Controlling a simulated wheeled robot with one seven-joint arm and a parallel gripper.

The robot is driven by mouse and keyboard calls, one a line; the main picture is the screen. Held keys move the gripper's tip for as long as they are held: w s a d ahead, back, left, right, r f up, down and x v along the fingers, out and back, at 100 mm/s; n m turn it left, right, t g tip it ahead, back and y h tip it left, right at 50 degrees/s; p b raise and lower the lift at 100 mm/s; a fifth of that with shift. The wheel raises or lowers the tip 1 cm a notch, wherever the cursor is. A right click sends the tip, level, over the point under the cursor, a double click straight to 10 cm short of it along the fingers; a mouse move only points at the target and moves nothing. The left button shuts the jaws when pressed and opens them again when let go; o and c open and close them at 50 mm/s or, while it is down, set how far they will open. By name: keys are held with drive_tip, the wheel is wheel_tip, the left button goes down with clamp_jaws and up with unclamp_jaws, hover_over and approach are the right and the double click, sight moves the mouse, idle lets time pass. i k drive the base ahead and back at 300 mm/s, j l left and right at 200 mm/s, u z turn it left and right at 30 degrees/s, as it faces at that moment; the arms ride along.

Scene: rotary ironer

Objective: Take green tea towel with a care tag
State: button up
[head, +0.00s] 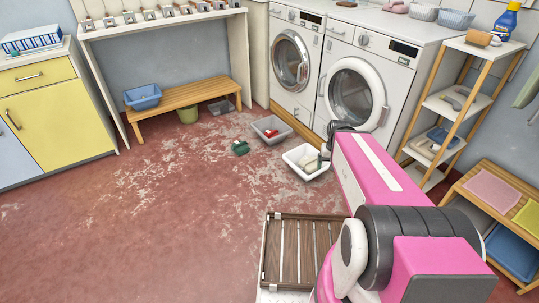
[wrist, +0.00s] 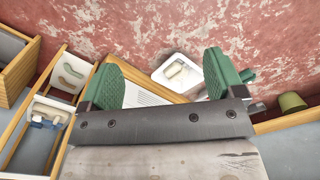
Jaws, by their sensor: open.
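A small dark green item (head: 240,147) lies on the red floor in the head view, left of the white tub. It looks like folded cloth and may be the green tea towel; I cannot make out a care tag. In the wrist view, a bit of green (wrist: 247,75) shows just right of the right finger, mostly hidden. My gripper (wrist: 165,78) is open, its two green-padded fingers apart with nothing between them. It hangs above the floor near the tub. In the head view my pink arm mostly hides it.
A white tub (head: 301,162) with pale contents and a grey tub (head: 271,131) with a red item stand before the washers (head: 352,92). A wooden bench (head: 190,95) holds a blue basin (head: 142,97). A shelf rack (head: 445,103) stands right. The floor at left is clear.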

sight(241, 147)
drive_tip(key=i+j, duration=0.3)
drive_tip(key=j, duration=0.15)
drive_tip(key=i+j, duration=0.25)
drive_tip(key=j, duration=0.15)
drive_tip(key=i+j, duration=0.3)
drive_tip(key=j, duration=0.15)
drive_tip(key=i+j, duration=0.3)
drive_tip(key=j, duration=0.15)
drive_tip(key=i+j, duration=0.55)
drive_tip(key=j, duration=0.3)
